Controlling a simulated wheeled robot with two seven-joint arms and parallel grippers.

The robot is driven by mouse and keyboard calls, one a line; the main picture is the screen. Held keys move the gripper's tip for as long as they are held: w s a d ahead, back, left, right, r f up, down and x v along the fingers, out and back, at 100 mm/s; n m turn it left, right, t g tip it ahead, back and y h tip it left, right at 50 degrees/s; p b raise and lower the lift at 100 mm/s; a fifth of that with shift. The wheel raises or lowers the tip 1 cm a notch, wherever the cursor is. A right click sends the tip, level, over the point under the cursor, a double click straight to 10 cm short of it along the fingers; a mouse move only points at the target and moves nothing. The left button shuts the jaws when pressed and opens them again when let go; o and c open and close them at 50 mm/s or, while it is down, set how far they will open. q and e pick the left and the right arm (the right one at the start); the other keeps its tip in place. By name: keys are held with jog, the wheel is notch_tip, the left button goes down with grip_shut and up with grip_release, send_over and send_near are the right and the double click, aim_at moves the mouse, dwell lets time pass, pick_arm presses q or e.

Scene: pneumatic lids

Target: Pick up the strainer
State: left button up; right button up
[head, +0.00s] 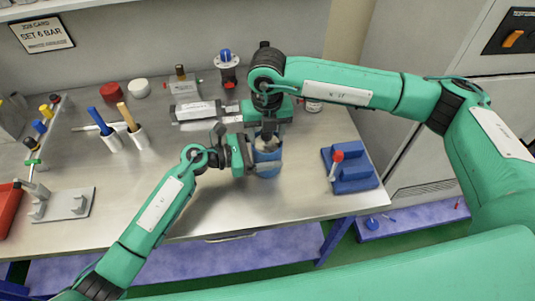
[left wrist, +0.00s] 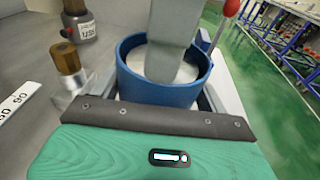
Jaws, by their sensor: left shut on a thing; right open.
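A blue round cup (head: 268,170) stands upright, or is held upright, near the middle of the bench. My left gripper (head: 258,157) is shut on it from the left. In the left wrist view the blue cup (left wrist: 130,85) lies between the fingers, with a white round insert (left wrist: 188,70), perhaps the strainer, inside its rim. My right gripper (head: 268,138) points down over the cup and is open. A grey slab, probably its finger, reaches down to the cup's mouth in the left wrist view and hides part of the insert.
A blue block with a red-knobbed lever (head: 350,170) stands to the right. A metal valve body (head: 195,112) and a blue-capped regulator (head: 227,68) are behind. Blue and orange handled tools (head: 120,125) stand to the left.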

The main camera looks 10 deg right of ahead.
jog(key=shift+s+d+f, duration=0.1)
jog(key=shift+s+f, duration=0.1)
jog(key=shift+f, duration=0.75)
jog(key=shift+c, duration=0.2)
jog(key=shift+n, duration=0.3)
jog(key=r, duration=0.4)
jog(key=w+r, duration=0.1)
jog(key=r, duration=0.1)
jog(key=shift+r, duration=0.35)
jog(key=shift+n, duration=0.3)
jog(key=r, duration=0.3)
jog(key=s+r, duration=0.1)
jog(key=r, duration=0.1)
jog(key=shift+r, duration=0.4)
jog(key=f, duration=1.1)
jog(key=shift+w, duration=0.2)
jog(key=shift+s+f, duration=0.15)
jog(key=shift+s+f, duration=0.1)
grip_shut()
